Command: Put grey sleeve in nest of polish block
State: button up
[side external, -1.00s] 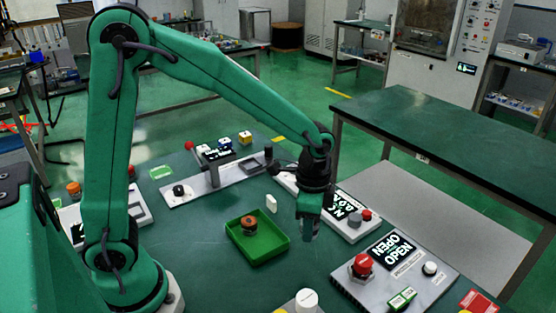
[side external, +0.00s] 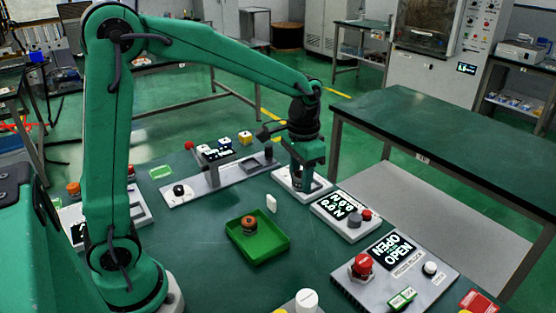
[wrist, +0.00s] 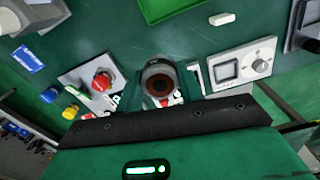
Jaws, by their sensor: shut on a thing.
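My gripper (side external: 307,165) points down over a white block (side external: 284,182) at the far right of the green bench. In the wrist view it is shut on a round grey sleeve (wrist: 158,70). The sleeve's open end shows a dark brown centre. The sleeve is mostly hidden by the jaws in the side view. I cannot read a label on the white block, so I cannot confirm it is the polish block. I cannot tell whether the sleeve touches the block or is above it; its nest is hidden beneath the gripper.
A black-and-white panel block (side external: 352,225) with grey and red knobs stands close to the gripper. The OPEN block (side external: 425,262) lies nearer the front. A long panel (side external: 200,187) with a post stands left. A green tray (side external: 275,246) holds an orange-and-dark piece.

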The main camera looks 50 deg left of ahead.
jog(key=s+d+f+m, duration=0.3)
jog(key=d+f+m, duration=0.3)
jog(key=d+m, duration=0.1)
jog(key=shift+s+d+f+m, duration=0.15)
jog(key=shift+s+d+m, duration=0.15)
jog(key=shift+d+m, duration=0.1)
dwell(0.5)
jog(key=shift+a, duration=0.1)
send_over(299, 230)
notch_tip(299, 230, down, 7)
dwell(0.4)
jog(key=shift+f, duration=1.8)
jog(key=shift+f, duration=0.25)
